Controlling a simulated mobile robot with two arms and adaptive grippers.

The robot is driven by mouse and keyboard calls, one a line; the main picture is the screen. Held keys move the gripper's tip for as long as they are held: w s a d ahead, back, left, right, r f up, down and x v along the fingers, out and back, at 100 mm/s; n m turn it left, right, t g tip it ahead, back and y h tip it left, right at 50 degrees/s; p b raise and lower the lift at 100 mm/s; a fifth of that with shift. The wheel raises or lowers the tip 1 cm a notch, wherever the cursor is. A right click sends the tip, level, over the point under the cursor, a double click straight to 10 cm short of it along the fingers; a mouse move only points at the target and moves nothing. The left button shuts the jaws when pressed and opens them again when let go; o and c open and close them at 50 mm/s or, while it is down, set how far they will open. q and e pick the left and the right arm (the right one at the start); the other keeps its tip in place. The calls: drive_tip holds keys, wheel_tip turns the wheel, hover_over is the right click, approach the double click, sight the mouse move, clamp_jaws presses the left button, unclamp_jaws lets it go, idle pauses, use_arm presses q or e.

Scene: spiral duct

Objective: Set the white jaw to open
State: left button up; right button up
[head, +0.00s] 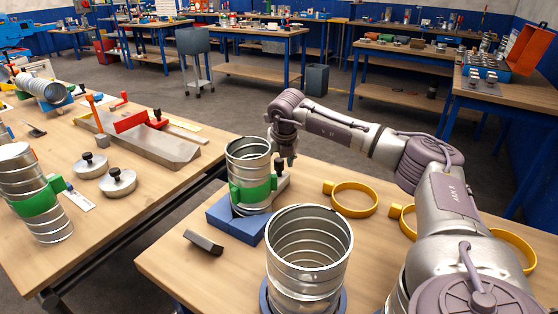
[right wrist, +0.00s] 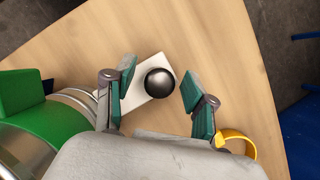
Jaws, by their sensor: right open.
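The white jaw (right wrist: 138,95) is a pale flat block on the wooden table, with a dark round knob (right wrist: 160,82) on it in the right wrist view. In the head view the white jaw (head: 281,183) shows in part beside a metal duct (head: 248,158) with a green band (head: 252,192). My right gripper (right wrist: 159,78) is open above it, its two teal-padded fingers on either side of the knob with gaps. In the head view my right gripper (head: 286,161) points down behind the duct's right side. My left gripper is out of view.
A larger open metal duct (head: 309,262) stands in front. Yellow rings (head: 354,198) lie to the right, and a dark block (head: 203,242) lies at the left edge. Another cluttered table (head: 130,212) is at the left.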

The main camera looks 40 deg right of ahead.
clamp_jaws()
idle(0.3)
drive_tip(key=shift+d, duration=0.1)
drive_tip(key=w+d, duration=0.1)
drive_tip(key=d, duration=0.4)
drive_tip(key=w+d+p, duration=0.1)
drive_tip(key=d, duration=0.2)
drive_tip(key=shift+w+d, duration=0.25)
drive_tip(key=shift+w, duration=0.05)
drive_tip(key=shift+r, duration=0.2)
